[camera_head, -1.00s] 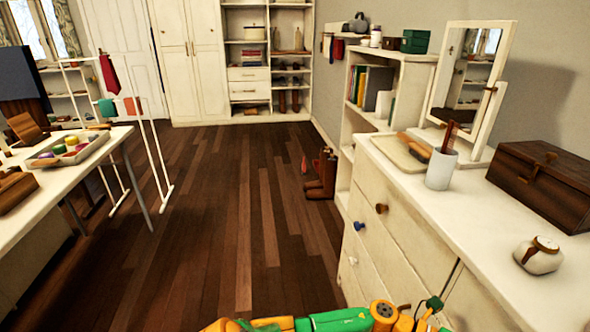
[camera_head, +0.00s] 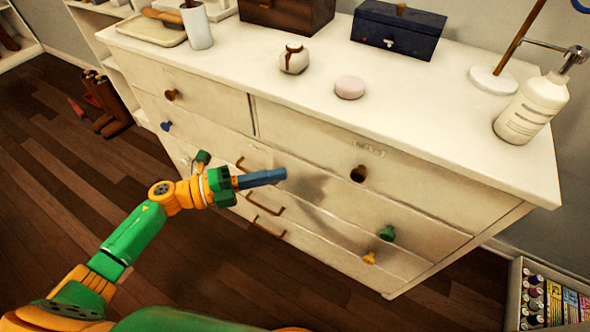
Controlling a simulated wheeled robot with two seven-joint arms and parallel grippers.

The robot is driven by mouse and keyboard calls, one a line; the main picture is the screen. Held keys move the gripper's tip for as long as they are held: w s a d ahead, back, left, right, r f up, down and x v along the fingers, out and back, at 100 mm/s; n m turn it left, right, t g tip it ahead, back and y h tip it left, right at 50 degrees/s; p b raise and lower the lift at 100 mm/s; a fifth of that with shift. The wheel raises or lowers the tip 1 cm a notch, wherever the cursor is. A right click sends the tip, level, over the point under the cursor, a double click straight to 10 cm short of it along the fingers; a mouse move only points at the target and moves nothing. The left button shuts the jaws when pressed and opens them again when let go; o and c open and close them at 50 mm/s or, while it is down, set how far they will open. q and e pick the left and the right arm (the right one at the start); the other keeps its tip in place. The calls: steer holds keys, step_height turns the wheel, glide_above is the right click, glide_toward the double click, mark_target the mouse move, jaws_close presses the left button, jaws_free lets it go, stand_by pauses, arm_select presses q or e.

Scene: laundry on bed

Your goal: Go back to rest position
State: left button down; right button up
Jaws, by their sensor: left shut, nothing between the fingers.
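My left gripper (camera_head: 262,178) is at the end of a green and orange arm that comes in from the lower left. Its blue-grey fingers are closed together with nothing between them. They point right, in front of the drawer fronts of the white dresser (camera_head: 430,135). I cannot tell whether the fingertips touch the dresser; a shadow falls on the front just right of them. My right gripper is not in view.
Knobs stick out of the drawers. A crate (camera_head: 550,297) stands lower right.

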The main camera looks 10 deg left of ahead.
arm_select(q)
steer(key=w+a+f+n+t+y, duration=0.3)
steer(key=a+f+n+t+y, duration=0.4)
steer(key=f+n, duration=0.45)
steer(key=s+a+f+n+g+y, duration=0.2)
steer(key=s+f+n+y, duration=0.1)
steer(key=f+n, duration=0.3)
steer(key=s+a+f+n+g+y, duration=0.1)
steer(key=s+a+f+n+y, duration=0.25)
steer(key=f, duration=0.55)
steer(key=s+d+f+n+g+y, duration=0.1)
steer(key=s+d+f+n+g, duration=0.2)
steer(key=s+f+g, duration=0.7)
steer(key=s+d+f+n+y, duration=0.2)
steer(key=s+f+n, duration=0.25)
steer(key=s, duration=1.15)
step_height(320, 180, up, 16)
steer(key=s+g+p, duration=0.1)
steer(key=s+p, duration=0.1)
steer(key=p, duration=1.4)
steer(key=shift+s+d+f, duration=0.2)
steer(key=shift+s+d, duration=0.15)
steer(key=shift+h, duration=0.25)
